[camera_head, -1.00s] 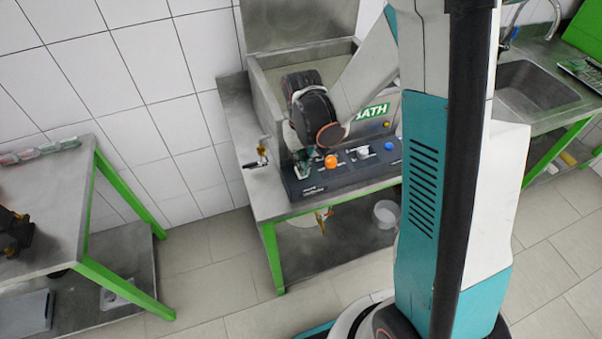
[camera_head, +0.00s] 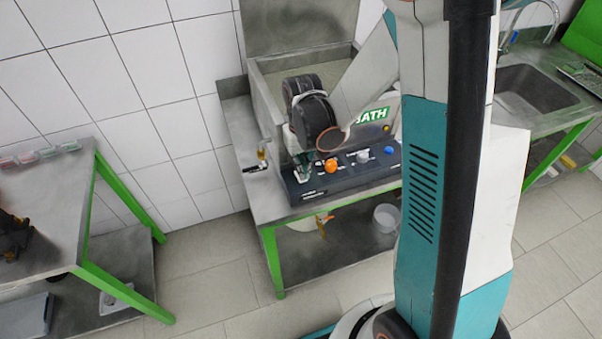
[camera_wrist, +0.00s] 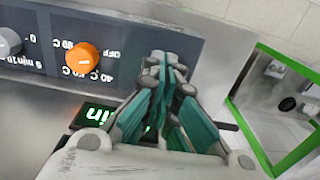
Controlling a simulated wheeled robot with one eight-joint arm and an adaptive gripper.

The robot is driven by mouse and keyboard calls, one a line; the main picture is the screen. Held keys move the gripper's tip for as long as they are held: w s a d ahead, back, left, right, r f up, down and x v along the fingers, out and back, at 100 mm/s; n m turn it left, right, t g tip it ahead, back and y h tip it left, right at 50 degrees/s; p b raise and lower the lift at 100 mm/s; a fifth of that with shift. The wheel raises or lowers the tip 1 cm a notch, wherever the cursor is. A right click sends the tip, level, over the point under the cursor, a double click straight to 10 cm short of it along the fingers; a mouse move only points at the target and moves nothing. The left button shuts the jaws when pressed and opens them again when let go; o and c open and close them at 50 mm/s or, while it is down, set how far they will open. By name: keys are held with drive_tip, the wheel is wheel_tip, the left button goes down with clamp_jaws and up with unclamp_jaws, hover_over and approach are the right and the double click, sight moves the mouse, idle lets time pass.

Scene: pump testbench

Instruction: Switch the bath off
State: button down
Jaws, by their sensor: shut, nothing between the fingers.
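A display (camera_wrist: 95,113) with lit green characters is partly hidden by my gripper. My gripper (camera_wrist: 165,62) is shut and empty, over the panel beside the orange knob and apart from it.
A small lever valve (camera_head: 258,165) sticks out left of the panel. The green-framed bench (camera_head: 262,205) holds a white bucket (camera_head: 386,216) on its lower shelf. A sink (camera_head: 535,88) is at the right, another table (camera_head: 50,190) at the left. Floor shows between the benches.

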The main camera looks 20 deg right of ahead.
drive_tip(key=shift+f+b, duration=0.95)
drive_tip(key=shift+f, duration=0.1)
idle(0.9)
drive_tip(key=shift+r+p, duration=2.2)
drive_tip(key=shift+r, duration=1.3)
drive_tip(key=s+r+t+b, duration=0.3)
drive_tip(key=s+r+b, duration=0.1)
drive_tip(key=s, duration=0.3)
drive_tip(key=s+r+t+b, duration=0.4)
drive_tip(key=s+b, duration=0.2)
drive_tip(key=s, duration=0.2)
drive_tip(key=shift+r, duration=0.35)
